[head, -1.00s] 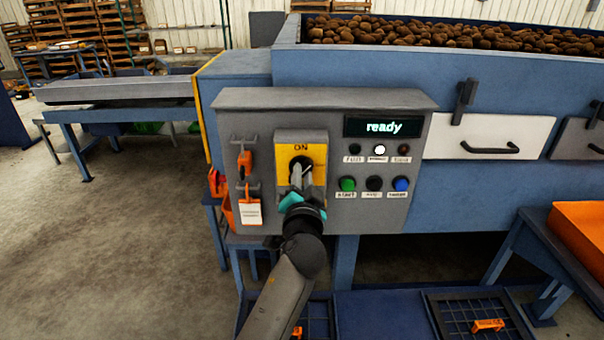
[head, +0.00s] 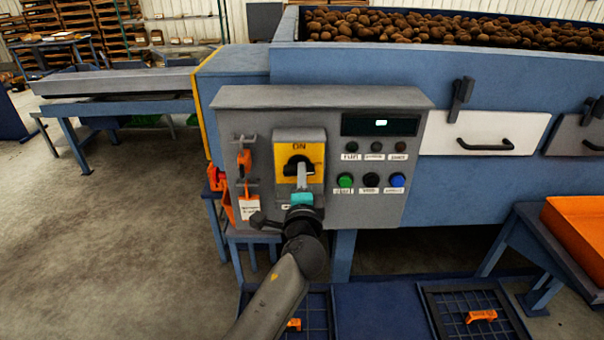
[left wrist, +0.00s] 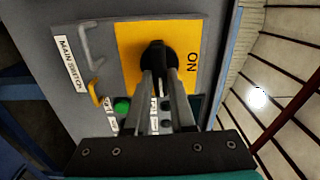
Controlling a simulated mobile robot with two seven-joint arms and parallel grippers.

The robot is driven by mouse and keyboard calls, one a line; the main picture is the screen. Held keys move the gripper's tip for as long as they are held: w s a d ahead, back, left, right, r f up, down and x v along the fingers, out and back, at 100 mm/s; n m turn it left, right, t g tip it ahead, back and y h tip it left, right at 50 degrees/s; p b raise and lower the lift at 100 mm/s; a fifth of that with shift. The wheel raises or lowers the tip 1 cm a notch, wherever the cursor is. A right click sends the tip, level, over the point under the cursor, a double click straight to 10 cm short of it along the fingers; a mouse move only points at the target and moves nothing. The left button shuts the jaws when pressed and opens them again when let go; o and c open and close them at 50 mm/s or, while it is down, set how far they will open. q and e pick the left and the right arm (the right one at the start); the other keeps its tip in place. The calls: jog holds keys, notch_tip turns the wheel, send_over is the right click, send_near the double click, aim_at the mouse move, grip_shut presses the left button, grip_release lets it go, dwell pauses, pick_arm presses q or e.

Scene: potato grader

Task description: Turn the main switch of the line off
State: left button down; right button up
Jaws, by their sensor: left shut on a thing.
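The main switch is a black rotary knob (head: 299,162) on a yellow plate (head: 315,150) marked ON at its top, on the grey control panel (head: 250,115). My left gripper (head: 301,174) reaches up to it from below and is shut on the knob. The left wrist view shows the knob (left wrist: 158,53) with the gripper's fingers (left wrist: 160,75) on its near part. The fingers hide part of the knob, and the knob looks turned crosswise. The display (head: 380,123) shows only a small light mark. My right gripper is not in view.
Green (head: 345,181), black (head: 370,181) and blue (head: 397,181) buttons sit right of the switch. Orange padlocks (head: 244,160) and a tag (head: 249,207) hang to its left. An orange crate (head: 575,240) stands at the right. Open floor lies at the left.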

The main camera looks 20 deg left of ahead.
pick_arm(q)
jog(key=shift+r+m, duration=0.1)
jog(key=shift+m, duration=0.3)
jog(key=c, duration=0.8)
grip_release()
jog(key=shift+o, duration=0.2)
jog(key=b+v, duration=0.2)
jog(key=v, duration=1.3)
jog(key=shift+s, duration=0.1)
